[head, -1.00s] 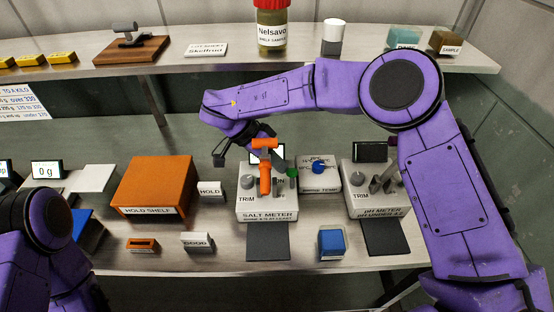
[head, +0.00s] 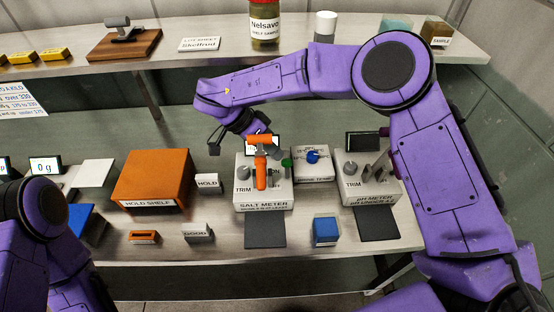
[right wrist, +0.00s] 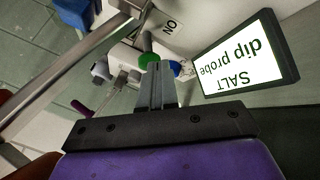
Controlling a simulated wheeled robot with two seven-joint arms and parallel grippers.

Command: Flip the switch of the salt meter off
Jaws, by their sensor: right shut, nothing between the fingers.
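The salt meter (head: 264,201) is a pale box in the middle of the bench, with a grey TRIM knob, an ON label and a green-capped part (head: 287,163). Its lit screen reads "SALT dip probe" in the right wrist view (right wrist: 245,52). My right gripper (head: 260,186) is over the meter's top, its fingers shut and empty. In the right wrist view, its fingertips (right wrist: 156,66) are close by the green cap (right wrist: 148,60), near the ON label (right wrist: 170,25); I cannot tell whether they touch. My left gripper is out of view.
The pH meter (head: 371,196) stands to the right, with a small box with a blue knob (head: 313,156) between the meters. The orange hold shelf (head: 152,176) is to the left. A dark mat (head: 265,232) and a blue block (head: 325,231) lie in front.

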